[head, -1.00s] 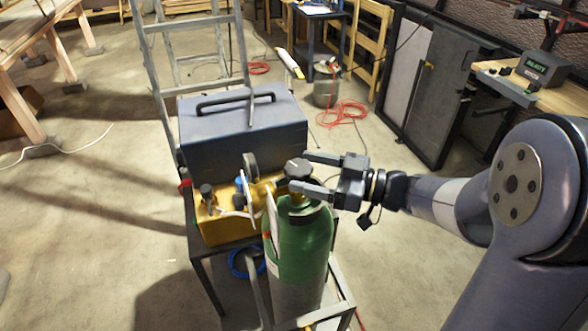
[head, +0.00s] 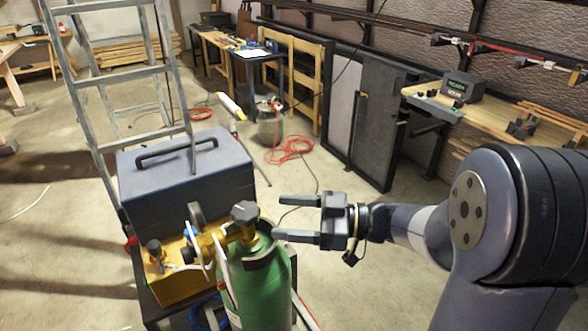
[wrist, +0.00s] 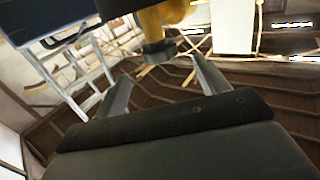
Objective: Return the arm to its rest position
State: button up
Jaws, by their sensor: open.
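My gripper (head: 281,219) is open and empty in the head view, with its two fingers pointing left. It sits just right of the dark valve knob (head: 245,212) on top of the green gas cylinder (head: 262,284), and I see a small gap between the fingers and the knob. In the wrist view, my gripper's fingers (wrist: 160,85) are spread wide, and the knob (wrist: 159,52) shows beyond them near the yellow regulator (wrist: 170,13). My arm reaches in from the right side of the head view.
A large grey toolbox (head: 186,178) and a yellow unit (head: 172,282) stand left of the cylinder. A stepladder (head: 115,84) rises behind them. A workbench (head: 505,122) runs along the right wall. Open floor (head: 345,290) lies right of the cylinder, below my arm.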

aim_at(237, 207)
jog(key=a, duration=0.3)
jog(key=a+p, duration=0.1)
jog(key=a, duration=0.3)
jog(key=w+a, duration=0.1)
jog(key=a, duration=0.2)
jog(key=shift+a+p, duration=0.25)
jog(key=shift+p, duration=0.05)
jog(key=shift+d, duration=0.15)
